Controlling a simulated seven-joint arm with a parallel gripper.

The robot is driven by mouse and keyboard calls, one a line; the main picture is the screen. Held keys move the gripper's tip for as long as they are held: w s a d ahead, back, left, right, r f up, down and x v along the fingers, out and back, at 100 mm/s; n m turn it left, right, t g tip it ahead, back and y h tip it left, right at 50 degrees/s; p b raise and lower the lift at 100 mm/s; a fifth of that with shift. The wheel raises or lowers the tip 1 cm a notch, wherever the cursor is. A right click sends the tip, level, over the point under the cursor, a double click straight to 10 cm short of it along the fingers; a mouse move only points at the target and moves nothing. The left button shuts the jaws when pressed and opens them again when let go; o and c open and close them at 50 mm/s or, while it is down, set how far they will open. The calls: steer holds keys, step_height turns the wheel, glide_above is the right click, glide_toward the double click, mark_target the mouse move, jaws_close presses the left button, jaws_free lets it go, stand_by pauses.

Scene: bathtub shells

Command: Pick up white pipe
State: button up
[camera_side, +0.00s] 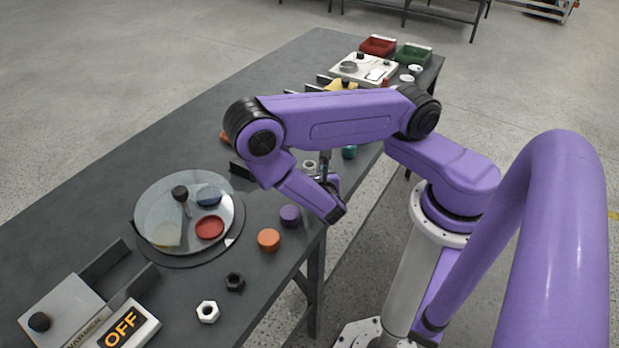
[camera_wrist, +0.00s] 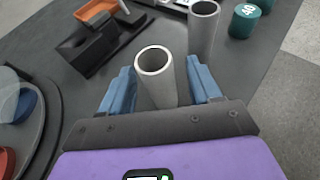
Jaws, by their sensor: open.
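A white-grey pipe (camera_wrist: 157,78) stands upright in the wrist view, its open round end facing the camera. My gripper (camera_wrist: 161,82) is open, with one blue finger on each side of this pipe in the picture. Gaps show between the pipe and both fingers; how deep it sits between them I cannot tell. A second, similar pipe (camera_wrist: 203,28) stands behind it, beyond the right finger. In the side view a pale ring-shaped pipe end (camera_side: 310,167) shows beside my wrist; which pipe it is I cannot tell. The pipes' lower parts are partly hidden.
A teal cylinder (camera_wrist: 245,20) stands right of the far pipe. A round glass turntable (camera_side: 160,205), purple cylinder (camera_side: 290,215) and orange cylinder (camera_side: 268,240) are nearby. The table edge is close on the right.

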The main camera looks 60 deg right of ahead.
steer(key=shift+w+d+f, duration=0.15)
steer(key=shift+w+d, duration=0.05)
steer(key=shift+w, duration=0.05)
steer(key=c, duration=1)
steer(key=shift+c, duration=0.2)
